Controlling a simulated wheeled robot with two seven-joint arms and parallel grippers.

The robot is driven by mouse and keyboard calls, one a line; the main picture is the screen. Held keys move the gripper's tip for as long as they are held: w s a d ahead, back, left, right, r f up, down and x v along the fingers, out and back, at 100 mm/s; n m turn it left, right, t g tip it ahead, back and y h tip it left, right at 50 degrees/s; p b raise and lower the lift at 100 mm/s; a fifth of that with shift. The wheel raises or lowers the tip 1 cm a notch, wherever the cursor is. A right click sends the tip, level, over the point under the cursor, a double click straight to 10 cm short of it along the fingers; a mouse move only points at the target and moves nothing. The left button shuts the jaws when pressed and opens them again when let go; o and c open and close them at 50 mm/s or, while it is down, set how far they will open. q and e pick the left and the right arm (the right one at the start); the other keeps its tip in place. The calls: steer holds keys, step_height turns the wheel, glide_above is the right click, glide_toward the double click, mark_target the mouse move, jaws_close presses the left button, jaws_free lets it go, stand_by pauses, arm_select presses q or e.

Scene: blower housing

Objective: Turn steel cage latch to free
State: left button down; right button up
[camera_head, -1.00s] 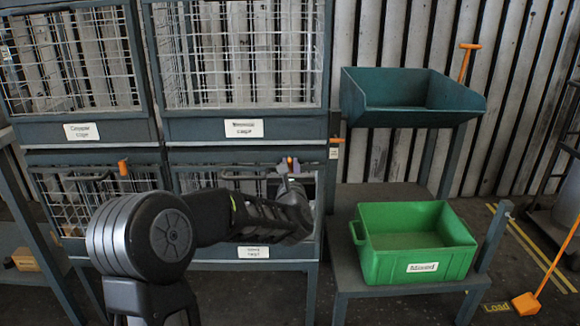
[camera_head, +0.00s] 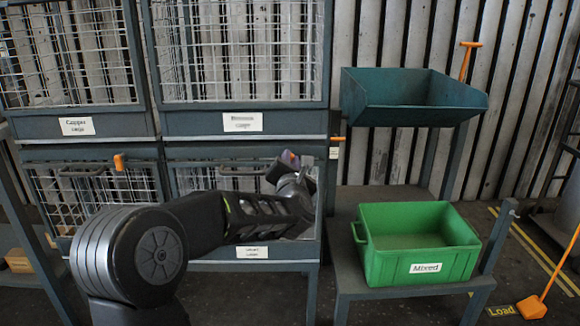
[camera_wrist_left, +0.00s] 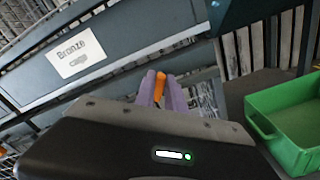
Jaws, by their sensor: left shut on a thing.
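The lower right cage (camera_head: 180,236) carries a label (camera_head: 252,252) too blurred to read, so I cannot confirm it is the steel cage. My left gripper (camera_head: 289,157) is at the upper right corner of this cage's front. In the left wrist view, the purple fingers of this gripper (camera_wrist_left: 161,90) are shut on an orange latch handle (camera_wrist_left: 160,82), which stands up between them. The latch's base is hidden by the fingers and the gripper body. My right gripper is not in view.
The bronze cage (camera_head: 235,123) is directly above, and its label (camera_wrist_left: 84,54) reads "Bronze cage". The lower left cage has its own orange latch (camera_head: 119,162). To the right are a green "Mixed" bin (camera_head: 420,267) and a teal tray (camera_head: 415,115).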

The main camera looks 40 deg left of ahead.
arm_select(q)
steer(key=shift+d+f+m, duration=0.1)
steer(key=shift+m, duration=5.2)
steer(key=c, duration=1.4)
jaws_free()
steer(key=shift+p, duration=0.3)
steer(key=v, duration=0.7)
steer(key=shift+s+d+p, duration=0.25)
steer(key=shift+p, duration=0.2)
